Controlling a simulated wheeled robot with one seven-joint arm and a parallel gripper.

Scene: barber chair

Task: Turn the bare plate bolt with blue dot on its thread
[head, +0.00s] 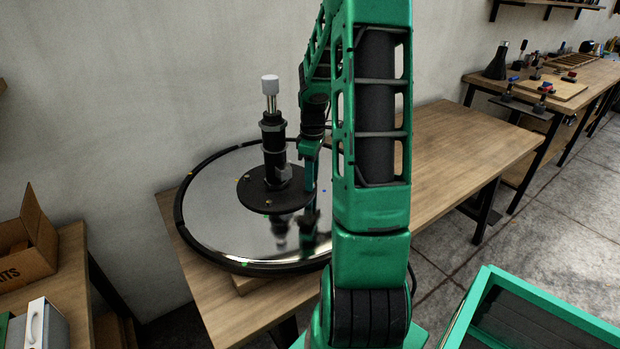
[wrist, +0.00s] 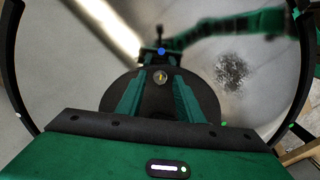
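The black round plate (head: 263,203) lies at the middle of a mirror-like round base (head: 225,235). In the wrist view the plate (wrist: 108,105) lies below my gripper. A small round bolt end (wrist: 160,77) with a yellowish mark shows between my fingers. A blue dot (wrist: 161,51) shows just beyond it; I cannot tell whether it is on a bolt's thread. My gripper (wrist: 160,70) is open, its two green fingers on either side of the bolt end. In the head view my gripper (head: 312,182) is at the plate's right edge, partly hidden by my arm; contact is unclear.
A black column (head: 273,140) with a grey cap stands upright on the plate, close left of my gripper. The base rests on a wooden bench (head: 455,150), clear to the right. A cardboard box (head: 30,245) stands at left. The wall is close behind.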

